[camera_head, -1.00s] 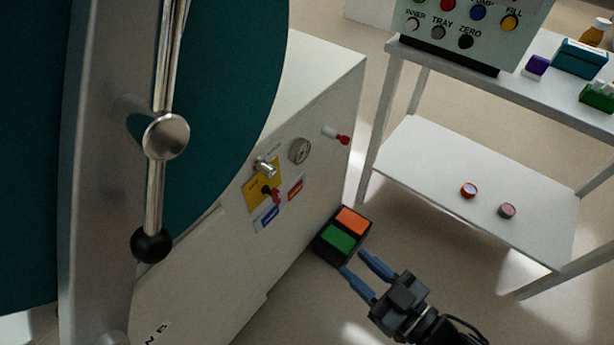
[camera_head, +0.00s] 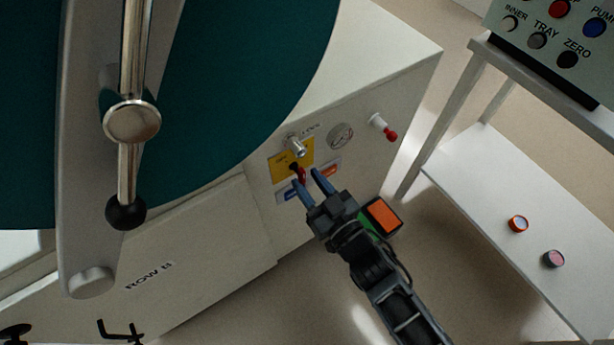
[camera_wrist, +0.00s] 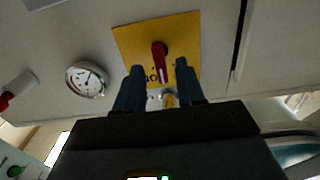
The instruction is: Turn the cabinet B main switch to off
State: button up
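The main switch is a red handle (camera_wrist: 159,62) on a yellow plate (camera_wrist: 187,30) in the wrist view. In the head view the red handle (camera_head: 301,175) shows beside my fingertips, on the yellow plate (camera_head: 281,168) of the pale cabinet front. My gripper (camera_head: 308,178) is open, with its two blue fingers pointing at the plate. In the wrist view my gripper (camera_wrist: 159,72) has its fingers on either side of the handle's lower end, with gaps to it. I cannot tell how deep the fingers reach. The plate's lettering is mostly hidden.
A metal key-like knob (camera_head: 296,146) sits just above the plate. A round gauge (camera_head: 340,136) and a red-tipped white valve (camera_head: 383,127) are to the right. A white shelf (camera_head: 500,190) stands at right.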

jog(key=shift+w+a, duration=0.45)
jog(key=shift+w, duration=0.15)
jog(key=shift+c, duration=0.2)
grip_shut()
